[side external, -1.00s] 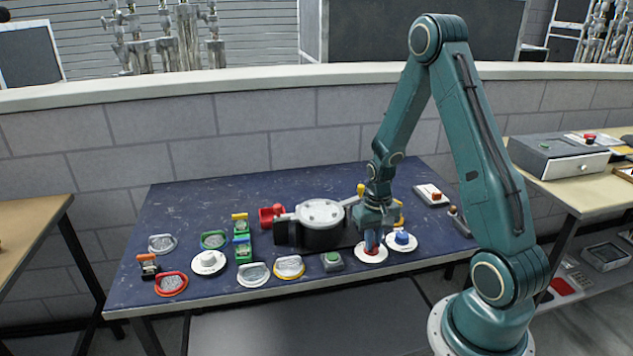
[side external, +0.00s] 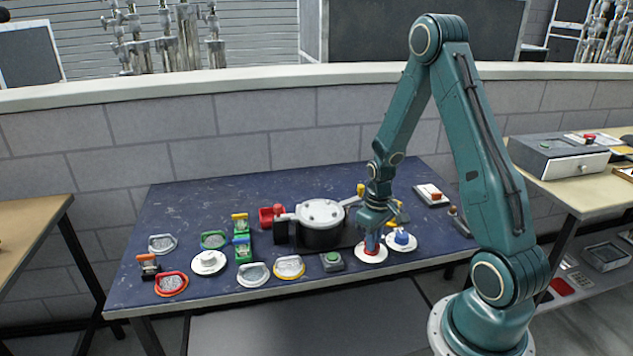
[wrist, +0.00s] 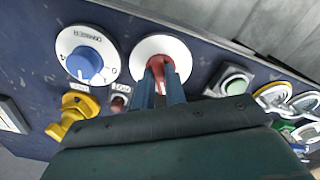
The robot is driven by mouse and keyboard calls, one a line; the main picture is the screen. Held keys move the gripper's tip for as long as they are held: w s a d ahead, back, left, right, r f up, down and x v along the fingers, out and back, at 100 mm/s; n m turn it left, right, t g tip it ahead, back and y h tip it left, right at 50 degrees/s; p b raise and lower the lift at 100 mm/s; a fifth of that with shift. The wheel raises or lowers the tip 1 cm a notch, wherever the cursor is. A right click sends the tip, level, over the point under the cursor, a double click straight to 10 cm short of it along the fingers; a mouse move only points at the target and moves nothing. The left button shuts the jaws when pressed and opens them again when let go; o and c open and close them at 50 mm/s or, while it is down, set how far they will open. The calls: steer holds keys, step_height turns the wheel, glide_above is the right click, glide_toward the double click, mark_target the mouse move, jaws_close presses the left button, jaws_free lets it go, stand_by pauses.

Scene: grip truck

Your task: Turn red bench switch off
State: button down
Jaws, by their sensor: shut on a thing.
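The red bench switch is a red knob (wrist: 158,66) on a round white dial plate (wrist: 181,54) near the front edge of the blue bench. In the side view its white plate (side external: 372,257) shows under my gripper (side external: 371,243). In the wrist view both blue fingers of my gripper (wrist: 162,82) are closed on either side of the red knob, which is turned somewhat off the line of the fingers' view. My gripper and body hide part of the plate, so its markings cannot be read.
A blue knob (wrist: 85,62) on a white dial stands close beside it. A green button box (side external: 332,261) is on the other side. Yellow handles (wrist: 70,116), a pot-like round device (side external: 320,214) and several coloured rings and switches crowd the bench. The back left of the bench is clear.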

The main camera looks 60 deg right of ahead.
steer(key=c, duration=1.4)
jaws_free()
steer(key=shift+c, duration=0.2)
steer(key=shift+r, duration=0.1)
step_height(320, 180, up, 14)
steer(key=shift+f, duration=0.2)
